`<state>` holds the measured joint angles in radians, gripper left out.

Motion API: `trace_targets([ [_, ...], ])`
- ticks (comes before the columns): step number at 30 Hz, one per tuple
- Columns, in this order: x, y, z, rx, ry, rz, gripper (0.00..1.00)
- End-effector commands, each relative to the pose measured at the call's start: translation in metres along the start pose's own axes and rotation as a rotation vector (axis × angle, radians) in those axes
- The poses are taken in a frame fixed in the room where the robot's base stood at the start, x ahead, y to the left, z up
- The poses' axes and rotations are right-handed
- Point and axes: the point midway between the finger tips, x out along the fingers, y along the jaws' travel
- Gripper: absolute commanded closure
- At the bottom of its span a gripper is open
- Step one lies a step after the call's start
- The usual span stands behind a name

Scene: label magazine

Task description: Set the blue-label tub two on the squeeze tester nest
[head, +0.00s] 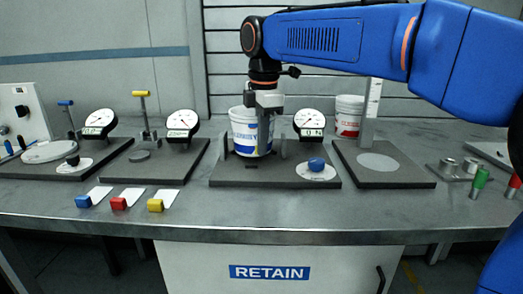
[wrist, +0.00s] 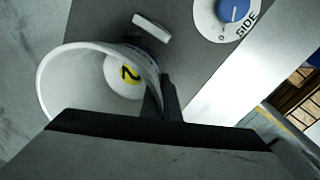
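The blue-label tub (head: 246,134) is white and open-topped, and looks upright over the nest area of the squeeze tester (head: 230,178). Whether its base touches the nest cannot be told; the tub hides most of the nest. In the wrist view the tub (wrist: 75,85) shows its inside, with a yellow disc marked 2 on the bottom. My gripper (head: 266,106) is at the tub's right rim, and its fingers (wrist: 163,95) appear close together, shut on the wall. The tester has a dial gauge (head: 309,122) and a blue knob (head: 316,164) on a disc reading SIDE.
A red-label tub (head: 348,115) stands behind, beside an upright scale (head: 371,110) on another plate. Two more gauge stations stand to the left. Blue, red (head: 118,203) and yellow blocks with white cards lie along the front.

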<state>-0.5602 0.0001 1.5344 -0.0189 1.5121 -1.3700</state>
Motion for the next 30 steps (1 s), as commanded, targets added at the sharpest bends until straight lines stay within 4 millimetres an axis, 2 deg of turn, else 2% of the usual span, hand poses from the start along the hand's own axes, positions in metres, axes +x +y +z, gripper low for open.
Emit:
trace_targets([
  [4, 0.018, -0.002, 0.000, 0.000, 0.000, 0.000, 1.00],
  [16, 0.023, -0.002, 0.000, 0.000, 0.000, 0.000, 1.00],
  [18, 0.023, -0.002, 0.000, 0.000, 0.000, 0.000, 0.81],
  [19, 0.023, -0.002, 0.000, 0.000, 0.000, 0.000, 0.80],
  [30, 0.018, -0.002, 0.000, 0.000, 0.000, 0.002, 0.80],
])
